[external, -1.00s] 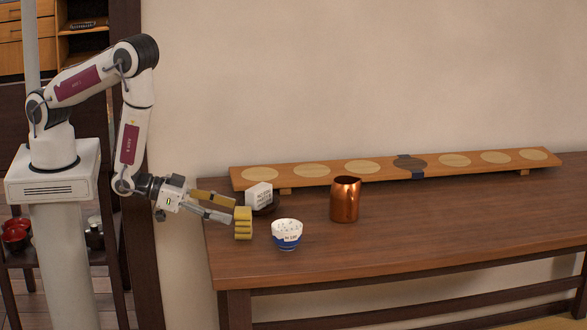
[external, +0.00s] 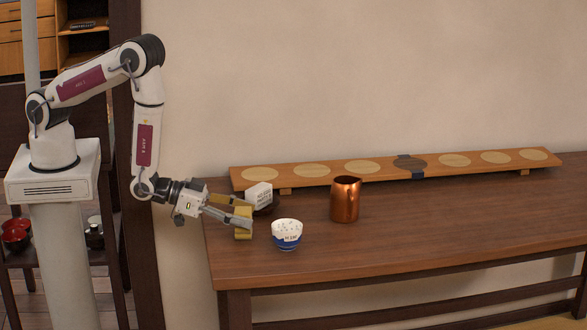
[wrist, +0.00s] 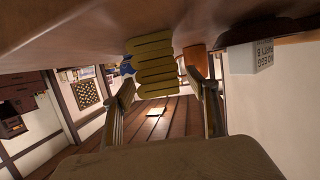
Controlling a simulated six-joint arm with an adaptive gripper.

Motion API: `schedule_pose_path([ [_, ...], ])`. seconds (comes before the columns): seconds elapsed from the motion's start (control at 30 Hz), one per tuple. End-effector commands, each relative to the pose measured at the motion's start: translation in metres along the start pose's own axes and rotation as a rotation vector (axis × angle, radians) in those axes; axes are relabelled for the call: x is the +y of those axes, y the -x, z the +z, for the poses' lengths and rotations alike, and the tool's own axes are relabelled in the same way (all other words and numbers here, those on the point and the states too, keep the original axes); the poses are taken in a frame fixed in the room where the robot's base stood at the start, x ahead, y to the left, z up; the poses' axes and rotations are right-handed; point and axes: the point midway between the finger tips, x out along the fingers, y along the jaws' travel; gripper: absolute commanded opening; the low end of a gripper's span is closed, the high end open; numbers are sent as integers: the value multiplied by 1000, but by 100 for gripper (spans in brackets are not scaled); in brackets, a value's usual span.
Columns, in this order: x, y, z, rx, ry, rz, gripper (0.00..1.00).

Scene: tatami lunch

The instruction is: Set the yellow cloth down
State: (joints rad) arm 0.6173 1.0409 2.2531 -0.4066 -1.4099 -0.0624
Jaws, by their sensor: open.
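The yellow cloth (external: 243,236) is a ribbed, folded bundle standing at the table's left end, just left of the blue-and-white cup. My gripper (external: 249,215) reaches in from the left, its two fingers spread on either side of the cloth's upper part and hiding some of it. In the wrist view the cloth (wrist: 152,62) shows between and beyond the fingertips of my open gripper (wrist: 157,86). I cannot tell whether either finger touches it.
A blue-and-white cup (external: 287,235) stands close right of the cloth. A white lettered block (external: 258,196) and a dark round dish (external: 268,207) sit just behind. A copper pitcher (external: 345,201) stands farther right, before a long wooden board (external: 287,181). The table's right (external: 450,215) is clear.

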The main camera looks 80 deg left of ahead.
Motion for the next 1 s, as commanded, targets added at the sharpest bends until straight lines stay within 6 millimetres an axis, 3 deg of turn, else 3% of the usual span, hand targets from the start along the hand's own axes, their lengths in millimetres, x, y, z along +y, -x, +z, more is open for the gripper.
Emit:
schedule_pose_path([
  [0.27,0,0,0,0,0,0,58],
  [0.43,0,0,0,0,0,0,17],
  [1.0,0,2,-6,2,1,0,13],
])
